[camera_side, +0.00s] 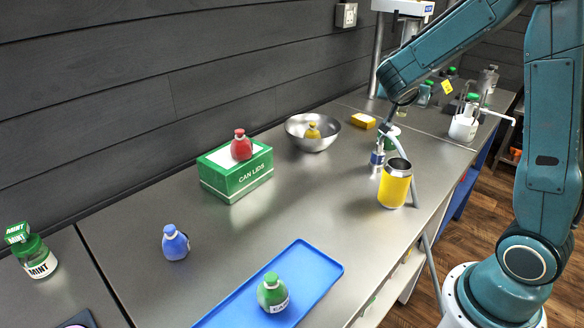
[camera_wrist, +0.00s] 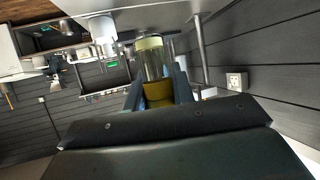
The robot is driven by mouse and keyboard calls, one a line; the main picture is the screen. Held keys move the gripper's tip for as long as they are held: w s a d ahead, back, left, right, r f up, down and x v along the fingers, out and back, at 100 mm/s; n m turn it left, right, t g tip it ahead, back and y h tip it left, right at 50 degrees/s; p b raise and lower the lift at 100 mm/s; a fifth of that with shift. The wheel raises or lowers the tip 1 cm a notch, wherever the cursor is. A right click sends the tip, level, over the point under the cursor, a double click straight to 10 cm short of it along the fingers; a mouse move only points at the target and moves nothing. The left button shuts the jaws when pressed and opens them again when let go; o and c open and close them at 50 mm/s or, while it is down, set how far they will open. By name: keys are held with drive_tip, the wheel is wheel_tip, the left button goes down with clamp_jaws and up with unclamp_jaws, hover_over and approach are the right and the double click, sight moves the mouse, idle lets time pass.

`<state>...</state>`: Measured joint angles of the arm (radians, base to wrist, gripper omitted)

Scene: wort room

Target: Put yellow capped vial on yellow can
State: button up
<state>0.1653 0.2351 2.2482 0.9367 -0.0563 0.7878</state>
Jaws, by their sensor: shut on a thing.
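The yellow can (camera_side: 395,186) stands upright on the steel bench near its front edge in the side view, with a silver rim and a dark open-looking top. In the wrist view my gripper (camera_wrist: 157,92) is shut on a clear vial (camera_wrist: 155,67) with a pale yellow cap (camera_wrist: 150,43); its lower part looks amber between the fingers. In the side view the gripper is above and behind the can, apart from it, and largely hidden by my wrist. The can does not clearly show in the wrist view.
Behind the can stands a small bottle with a silver and blue body (camera_side: 377,158). A metal bowl (camera_side: 298,127) holds a yellow bottle. A green box (camera_side: 236,180) carries a red bottle. A blue tray (camera_side: 318,272) holds a green bottle. A blue bottle (camera_side: 175,243) stands left.

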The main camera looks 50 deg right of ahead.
wheel_tip(320, 180, up, 2)
drive_tip(key=r+m+g, duration=0.1)
hover_over(401, 161)
drive_tip(key=w+d, duration=0.1)
drive_tip(key=shift+s, duration=0.5)
drive_tip(key=shift+g, duration=0.3)
drive_tip(key=shift+a+f, duration=0.2)
drive_tip(key=shift+f, duration=0.95)
drive_tip(key=shift+a+f, duration=0.2)
drive_tip(key=shift+f, duration=0.9)
drive_tip(key=shift+f, duration=0.1)
drive_tip(key=shift+f, duration=1.7)
drive_tip(key=shift+f, duration=0.15)
drive_tip(key=o, duration=1)
drive_tip(key=shift+r, duration=0.2)
